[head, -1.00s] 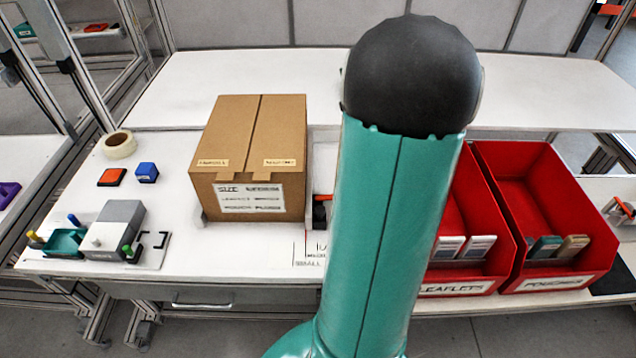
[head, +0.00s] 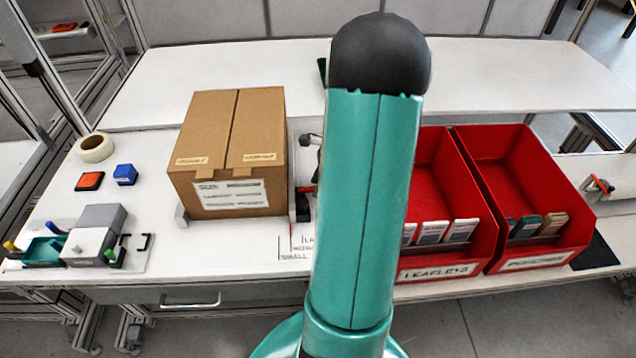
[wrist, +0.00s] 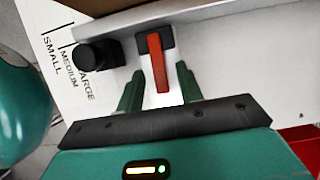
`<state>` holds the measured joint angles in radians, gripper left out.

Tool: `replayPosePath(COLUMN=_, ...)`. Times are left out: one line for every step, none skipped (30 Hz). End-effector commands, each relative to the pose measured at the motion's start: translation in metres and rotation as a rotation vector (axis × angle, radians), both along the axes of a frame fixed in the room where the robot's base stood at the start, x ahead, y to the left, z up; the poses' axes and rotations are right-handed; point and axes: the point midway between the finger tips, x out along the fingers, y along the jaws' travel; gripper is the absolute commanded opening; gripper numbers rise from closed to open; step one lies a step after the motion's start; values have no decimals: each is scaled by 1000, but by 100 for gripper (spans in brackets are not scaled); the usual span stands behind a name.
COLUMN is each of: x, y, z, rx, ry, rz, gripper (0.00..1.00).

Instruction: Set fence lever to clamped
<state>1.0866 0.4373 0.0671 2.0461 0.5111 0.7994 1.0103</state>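The fence lever is a red bar (wrist: 157,62) on a black mount, on the pale fence (wrist: 200,62) in the wrist view. It points toward my gripper. My gripper (wrist: 159,82) is open, with one dark green finger on each side of the lever's free end and a visible gap on both sides. In the head view a small red part of the lever (head: 307,190) shows beside my arm, right of the cardboard box (head: 228,150). My gripper is hidden behind my arm there.
A black knob (wrist: 100,54) sits on the fence left of the lever. Size marks SMALL, MEDIUM and LARGE (wrist: 66,68) are on the table. Red bins (head: 530,190) stand to the right. A grey device (head: 95,235), tape roll (head: 93,148) and small blocks lie left.

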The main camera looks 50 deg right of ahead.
Motion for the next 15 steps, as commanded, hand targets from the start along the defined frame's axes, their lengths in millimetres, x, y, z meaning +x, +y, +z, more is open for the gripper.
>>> replayPosePath(x=0, y=1, z=-2, rx=0, ry=0, rz=-1, gripper=36)
replayPosePath(x=0, y=1, z=-2, rx=0, ry=0, rz=-1, gripper=36)
replayPosePath(x=1, y=1, z=-3, rx=0, ry=0, rz=0, gripper=36)
replayPosePath(x=1, y=1, z=-3, rx=0, ry=0, rz=0, gripper=36)
replayPosePath(x=1, y=1, z=-3, rx=-1, ry=-1, rz=0, gripper=36)
replayPosePath(x=1, y=1, z=-2, rx=-1, ry=-1, rz=0, gripper=36)
replayPosePath(x=1, y=1, z=-2, rx=-1, ry=-1, rz=0, gripper=36)
replayPosePath(x=0, y=1, z=-2, rx=0, ry=0, rz=0, gripper=36)
replayPosePath(x=0, y=1, z=-2, rx=0, ry=0, rz=0, gripper=32)
replayPosePath(x=0, y=1, z=-2, rx=0, ry=0, rz=0, gripper=27)
replayPosePath(x=0, y=1, z=-2, rx=0, ry=0, rz=0, gripper=21)
replayPosePath(x=0, y=1, z=-2, rx=0, ry=0, rz=0, gripper=13)
replayPosePath(x=0, y=1, z=-2, rx=0, ry=0, rz=0, gripper=7)
replayPosePath(x=0, y=1, z=-2, rx=0, ry=0, rz=0, gripper=1)
replayPosePath(x=0, y=1, z=-2, rx=0, ry=0, rz=0, gripper=0)
